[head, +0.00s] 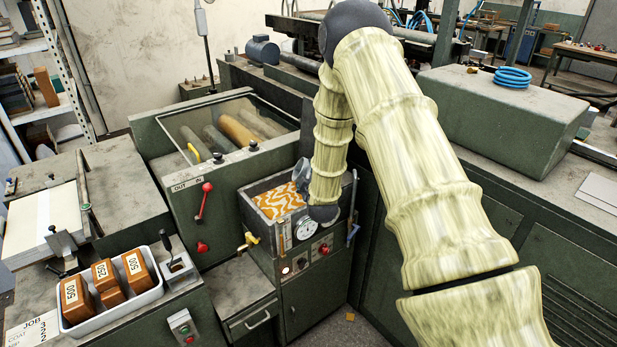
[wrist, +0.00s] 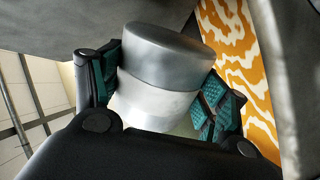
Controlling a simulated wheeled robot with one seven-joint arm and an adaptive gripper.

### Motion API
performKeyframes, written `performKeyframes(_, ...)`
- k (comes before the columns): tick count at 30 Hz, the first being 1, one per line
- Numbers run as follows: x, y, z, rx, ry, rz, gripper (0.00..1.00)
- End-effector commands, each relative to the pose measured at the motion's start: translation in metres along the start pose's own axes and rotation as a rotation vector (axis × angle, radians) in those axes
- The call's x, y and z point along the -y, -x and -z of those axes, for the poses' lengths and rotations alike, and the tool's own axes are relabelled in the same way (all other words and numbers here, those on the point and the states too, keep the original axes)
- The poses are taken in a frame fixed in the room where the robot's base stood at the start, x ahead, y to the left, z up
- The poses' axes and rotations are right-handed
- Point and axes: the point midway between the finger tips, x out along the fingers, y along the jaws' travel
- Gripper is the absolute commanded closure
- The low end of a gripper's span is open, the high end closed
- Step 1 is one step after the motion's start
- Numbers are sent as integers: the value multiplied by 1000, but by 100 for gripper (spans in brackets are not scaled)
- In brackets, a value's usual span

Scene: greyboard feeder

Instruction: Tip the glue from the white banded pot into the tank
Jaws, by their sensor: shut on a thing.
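The pot (wrist: 165,55) is grey with a paler band round it and fills the middle of the wrist view. My gripper (wrist: 160,88) is shut on it, with teal-padded fingers on both sides. The pot looks slightly tilted in that view; its mouth and any glue inside are hidden. The tank (head: 247,215) is an open grey box with an orange-and-white patterned surface (head: 277,203) inside. That surface also shows beside the pot in the wrist view (wrist: 236,45). In the head view my arm reaches down at the tank's right side and hides most of the gripper and pot.
A dial gauge (head: 306,228) and a brass tap (head: 249,241) are on the tank's front. A glass-lidded machine (head: 165,150) with a red lever stands behind left. A white tray (head: 120,312) of numbered brown blocks is at lower left. A green housing (head: 500,110) is at right.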

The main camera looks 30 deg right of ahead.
Motion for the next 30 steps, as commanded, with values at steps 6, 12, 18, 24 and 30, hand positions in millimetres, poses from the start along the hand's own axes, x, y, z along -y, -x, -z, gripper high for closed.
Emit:
performKeyframes(6, 1, 0, -5, -25, -116, -1, 64)
performKeyframes(12, 3, -1, -6, -60, -255, -1, 64)
performKeyframes(18, 1, -1, -5, -97, -419, -2, 64)
performKeyframes(24, 0, 0, -3, -134, -571, -1, 64)
performKeyframes(30, 2, -1, 0, -163, -701, -1, 64)
